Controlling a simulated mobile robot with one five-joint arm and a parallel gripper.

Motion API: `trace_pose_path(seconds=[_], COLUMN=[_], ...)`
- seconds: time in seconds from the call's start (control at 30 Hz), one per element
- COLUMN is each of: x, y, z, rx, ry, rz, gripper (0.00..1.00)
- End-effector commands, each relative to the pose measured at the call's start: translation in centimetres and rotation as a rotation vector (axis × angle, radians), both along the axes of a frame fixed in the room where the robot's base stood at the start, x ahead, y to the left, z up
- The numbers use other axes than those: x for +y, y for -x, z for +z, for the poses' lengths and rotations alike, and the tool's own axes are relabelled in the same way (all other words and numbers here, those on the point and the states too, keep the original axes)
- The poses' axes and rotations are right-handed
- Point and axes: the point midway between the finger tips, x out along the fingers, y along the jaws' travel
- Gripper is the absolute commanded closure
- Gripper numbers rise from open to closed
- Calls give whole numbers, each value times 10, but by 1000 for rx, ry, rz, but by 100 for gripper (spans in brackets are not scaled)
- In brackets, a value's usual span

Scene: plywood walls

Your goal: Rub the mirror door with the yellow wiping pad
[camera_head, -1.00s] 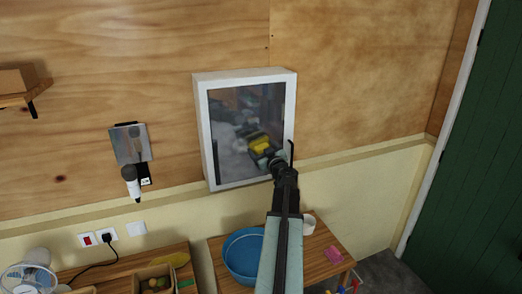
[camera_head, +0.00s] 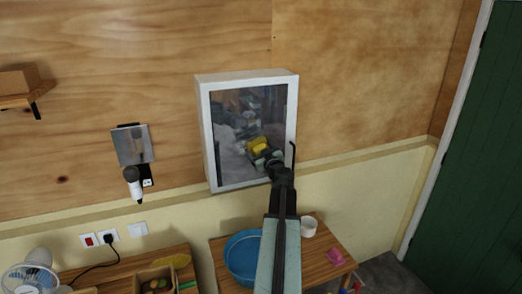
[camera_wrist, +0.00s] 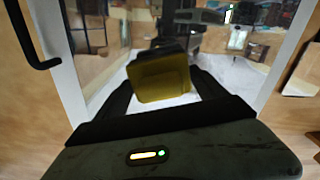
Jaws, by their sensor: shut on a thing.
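The mirror door (camera_head: 236,110) is the dark reflective front of a white-framed cabinet on the plywood wall. It also fills much of the wrist view (camera_wrist: 220,38). My gripper (camera_head: 262,157) is in front of the lower right part of the mirror. The yellow wiping pad (camera_wrist: 160,78) is between my two black fingers in the wrist view, and they are shut on it. The yellow seen in the head view is by the gripper and may be partly its reflection. I cannot tell whether the pad touches the glass.
Below stands a wooden table with a blue basin (camera_head: 243,257), a white cup (camera_head: 309,226) and a pink item (camera_head: 321,257). A small wall mirror (camera_head: 132,145) hangs left of the cabinet. A green door (camera_head: 472,150) is at the right.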

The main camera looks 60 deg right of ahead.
Motion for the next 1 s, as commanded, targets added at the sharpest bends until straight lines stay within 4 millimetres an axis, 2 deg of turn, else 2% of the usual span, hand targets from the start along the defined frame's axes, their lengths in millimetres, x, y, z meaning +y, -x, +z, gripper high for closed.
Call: trace_pose_path(seconds=[0.2,0.47,0.8,1.0], x=[19,23,48,50], y=[-12,-15,-36,-39], z=[0,0,0,0], rx=[0,0,0,0], ry=[0,0,0,0], rz=[1,-1,1,-1], gripper=[51,51,51,51])
